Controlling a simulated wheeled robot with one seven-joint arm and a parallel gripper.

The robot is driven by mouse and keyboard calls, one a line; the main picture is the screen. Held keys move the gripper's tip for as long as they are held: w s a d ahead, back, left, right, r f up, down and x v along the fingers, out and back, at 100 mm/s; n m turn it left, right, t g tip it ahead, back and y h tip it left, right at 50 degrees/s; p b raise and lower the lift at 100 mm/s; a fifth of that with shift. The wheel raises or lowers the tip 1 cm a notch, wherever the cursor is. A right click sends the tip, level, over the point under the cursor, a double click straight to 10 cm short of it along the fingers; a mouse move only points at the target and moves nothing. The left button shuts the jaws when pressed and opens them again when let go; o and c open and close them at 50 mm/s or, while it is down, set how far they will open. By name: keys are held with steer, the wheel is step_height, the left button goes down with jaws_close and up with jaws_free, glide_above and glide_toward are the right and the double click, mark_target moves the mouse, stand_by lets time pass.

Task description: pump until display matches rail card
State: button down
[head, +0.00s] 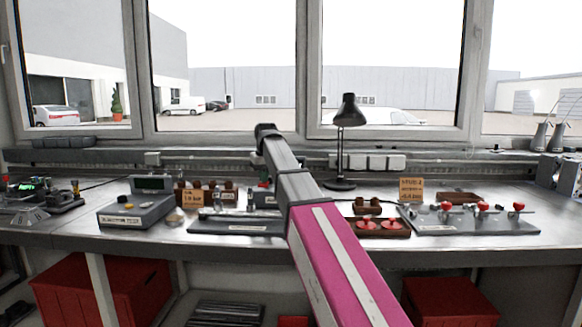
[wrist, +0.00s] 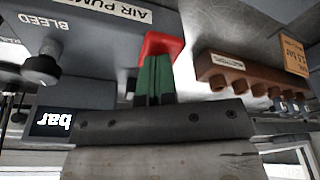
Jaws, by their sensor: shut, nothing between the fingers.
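The grey air pump box (wrist: 95,35) fills the upper left of the wrist view, with its label and a dark bleed knob (wrist: 40,68). A small dark display (wrist: 52,122) shows "bar" upside down; its number is not visible. My gripper (wrist: 155,72) is shut, its green-and-black fingers close together against a red piece (wrist: 163,43) beside the pump. I cannot tell whether they press on it. An orange card (wrist: 292,52) stands at the brown rail (wrist: 235,74); it also shows in the head view (head: 196,198). Its figure is too small to read surely.
A grey unit with a dark screen (head: 152,184) stands on the bench at left. A lamp (head: 346,112), another card (head: 411,190) and a plate with red knobs (head: 435,226) are at right. My arm hides the bench's middle in the head view.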

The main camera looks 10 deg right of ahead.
steer(key=shift+w+v, duration=0.2)
steer(key=shift+v, duration=0.85)
steer(key=shift+w+v, duration=0.2)
steer(key=shift+v, duration=0.8)
steer(key=shift+a, duration=0.15)
